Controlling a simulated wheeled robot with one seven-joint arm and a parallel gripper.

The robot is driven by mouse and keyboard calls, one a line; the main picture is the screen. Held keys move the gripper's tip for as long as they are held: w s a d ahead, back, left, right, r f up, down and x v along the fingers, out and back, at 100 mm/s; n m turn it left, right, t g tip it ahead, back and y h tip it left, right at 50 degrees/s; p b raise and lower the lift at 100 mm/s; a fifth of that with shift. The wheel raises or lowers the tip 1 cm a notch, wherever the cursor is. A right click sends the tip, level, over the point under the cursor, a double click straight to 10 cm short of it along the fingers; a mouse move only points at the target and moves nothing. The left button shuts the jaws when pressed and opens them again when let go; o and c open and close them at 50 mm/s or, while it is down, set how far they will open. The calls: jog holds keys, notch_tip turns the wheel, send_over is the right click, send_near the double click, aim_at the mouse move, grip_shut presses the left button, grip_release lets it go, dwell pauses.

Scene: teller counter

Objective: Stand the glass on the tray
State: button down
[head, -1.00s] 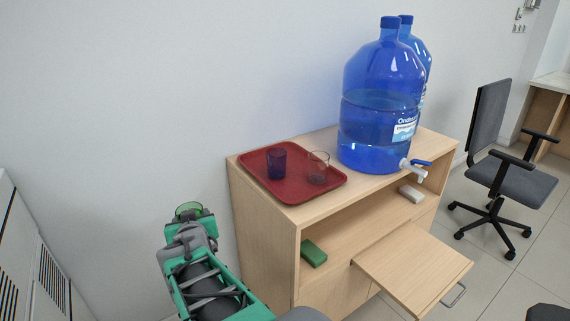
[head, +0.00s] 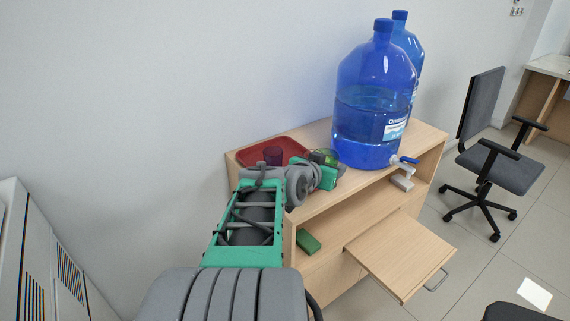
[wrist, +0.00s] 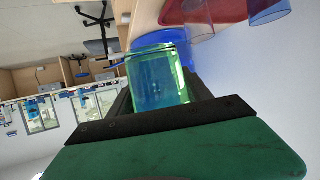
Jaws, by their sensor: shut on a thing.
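My gripper (head: 323,168) is shut on a green glass (head: 324,157), which fills the space between the fingers in the wrist view (wrist: 160,82). Whether the glass touches the tray cannot be told. A dark blue-purple glass (head: 272,156) stands on the tray, left of my gripper. A clear glass (wrist: 196,14) shows near the tray in the wrist view; my gripper mostly hides it in the head view.
Large blue water bottles (head: 368,100) stand right of the tray, the nearer with a tap (head: 404,166). The cabinet (head: 420,137) has a pulled-out board (head: 400,255) and a green block (head: 308,242) on its shelf. An office chair (head: 487,150) stands at right.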

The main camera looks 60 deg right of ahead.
jog(key=w+d+f, duration=0.2)
jog(key=w+f, duration=0.1)
jog(key=w+d+f, duration=0.2)
jog(key=w+f, duration=0.1)
jog(key=w, duration=0.1)
jog(key=w+d+f, duration=0.2)
jog(key=w+f, duration=0.1)
jog(key=w, duration=0.1)
jog(key=shift+d, duration=0.4)
jog(key=shift+w+d+f+p, duration=0.1)
jog(key=shift+f+p, duration=0.3)
jog(key=shift+f, duration=1.35)
jog(key=shift+f, duration=0.15)
jog(key=shift+c, duration=2.3)
grip_release()
